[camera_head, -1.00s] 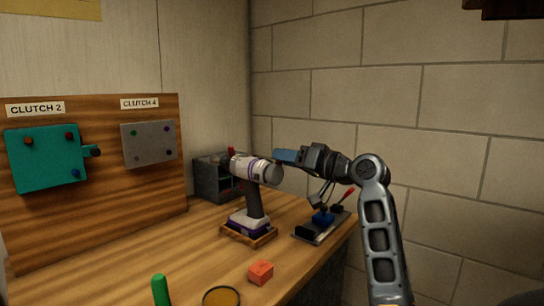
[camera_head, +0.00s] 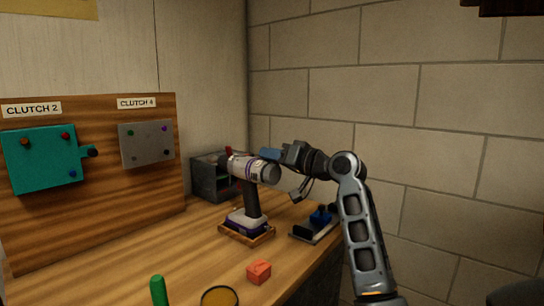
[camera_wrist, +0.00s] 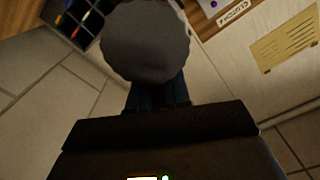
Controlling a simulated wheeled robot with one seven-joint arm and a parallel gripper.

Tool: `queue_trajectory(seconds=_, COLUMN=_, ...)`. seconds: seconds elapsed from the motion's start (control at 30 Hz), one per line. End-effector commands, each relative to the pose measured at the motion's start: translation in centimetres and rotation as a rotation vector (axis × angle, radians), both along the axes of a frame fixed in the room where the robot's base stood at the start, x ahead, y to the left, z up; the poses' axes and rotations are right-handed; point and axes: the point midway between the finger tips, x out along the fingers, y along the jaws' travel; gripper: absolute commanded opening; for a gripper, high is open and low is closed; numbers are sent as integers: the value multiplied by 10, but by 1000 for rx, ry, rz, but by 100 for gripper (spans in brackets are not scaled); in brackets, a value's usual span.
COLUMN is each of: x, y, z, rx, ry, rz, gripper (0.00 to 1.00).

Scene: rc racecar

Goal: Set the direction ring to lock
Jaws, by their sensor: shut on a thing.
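A cordless drill (camera_head: 250,172), white and purple with a dark handle, stands upright on a wooden base on the bench. Its thick grey front end (camera_head: 269,173) faces right, and this shows as a round grey disc in the wrist view (camera_wrist: 146,42). My gripper (camera_head: 268,154) has its blue fingers at the top of this front end. It is shut on a part of the drill there. The fingers (camera_wrist: 158,92) run behind the disc in the wrist view, so their tips are hidden. I cannot clearly make out the direction ring or its marks.
A grey organizer (camera_head: 207,180) stands behind the drill. A dark stand with a blue part (camera_head: 319,217) is to its right, below my arm. An orange block (camera_head: 259,272), a green stick (camera_head: 158,290) and a round amber dish (camera_head: 220,297) lie in front. A clutch board (camera_head: 120,210) stands left.

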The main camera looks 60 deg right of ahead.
Motion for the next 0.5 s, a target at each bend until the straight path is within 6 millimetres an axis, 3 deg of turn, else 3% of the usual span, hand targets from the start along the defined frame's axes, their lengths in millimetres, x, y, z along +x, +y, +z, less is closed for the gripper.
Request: queue_trajectory(seconds=0.5, x=0, y=2, z=0, rx=-54, ry=11, rz=-1, gripper=0)
